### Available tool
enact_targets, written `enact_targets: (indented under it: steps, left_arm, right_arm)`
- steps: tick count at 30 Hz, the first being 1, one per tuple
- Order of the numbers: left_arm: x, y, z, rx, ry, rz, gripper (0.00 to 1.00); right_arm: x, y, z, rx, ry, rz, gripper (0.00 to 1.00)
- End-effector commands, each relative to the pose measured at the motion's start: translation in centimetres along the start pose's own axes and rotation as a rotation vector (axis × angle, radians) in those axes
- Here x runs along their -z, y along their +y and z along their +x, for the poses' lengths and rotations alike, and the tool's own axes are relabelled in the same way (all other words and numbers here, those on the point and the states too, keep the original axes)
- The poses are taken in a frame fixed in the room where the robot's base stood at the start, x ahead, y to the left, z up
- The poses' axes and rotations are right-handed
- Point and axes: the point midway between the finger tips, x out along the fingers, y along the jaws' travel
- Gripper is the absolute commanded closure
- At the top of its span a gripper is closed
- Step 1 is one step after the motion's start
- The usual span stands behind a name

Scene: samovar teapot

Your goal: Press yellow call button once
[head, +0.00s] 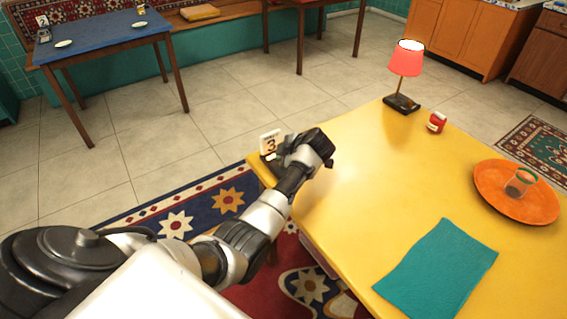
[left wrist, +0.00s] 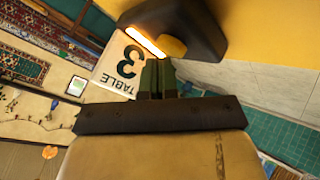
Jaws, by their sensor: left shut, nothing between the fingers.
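The yellow call button (left wrist: 172,46) shows in the left wrist view as a small yellow dome on a dark housing (left wrist: 207,30), beside a glowing strip (left wrist: 145,42). My left gripper (left wrist: 158,78) is shut and empty, its fingertips just below the button in that picture; I cannot tell whether they touch it. In the head view my left gripper (head: 283,157) is at the far left corner of the yellow table (head: 370,190), beside the "Table 3" card (head: 270,142). There the hand hides the button. My right gripper is not in view.
On the yellow table are a red lamp (head: 406,62), a small red jar (head: 436,122), an orange tray (head: 490,203) with a glass (head: 520,182), and a teal cloth (head: 437,270). A blue table (head: 105,38) stands at the far left. The table's middle is clear.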

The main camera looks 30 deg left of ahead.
Motion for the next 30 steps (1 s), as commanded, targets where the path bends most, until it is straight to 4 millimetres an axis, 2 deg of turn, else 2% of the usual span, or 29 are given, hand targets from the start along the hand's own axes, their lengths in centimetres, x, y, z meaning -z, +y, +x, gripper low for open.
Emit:
enact_targets:
  steps: [20, 30]
  left_arm:
    - [-0.3, -0.3, 0.4, 0.001, -0.001, 0.001, 1.00]
    - [0.4, 0.4, -0.7, 0.001, -0.001, 0.000, 1.00]
  right_arm:
    - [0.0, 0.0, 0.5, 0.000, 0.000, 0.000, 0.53]
    - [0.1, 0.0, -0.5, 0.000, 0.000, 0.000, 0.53]
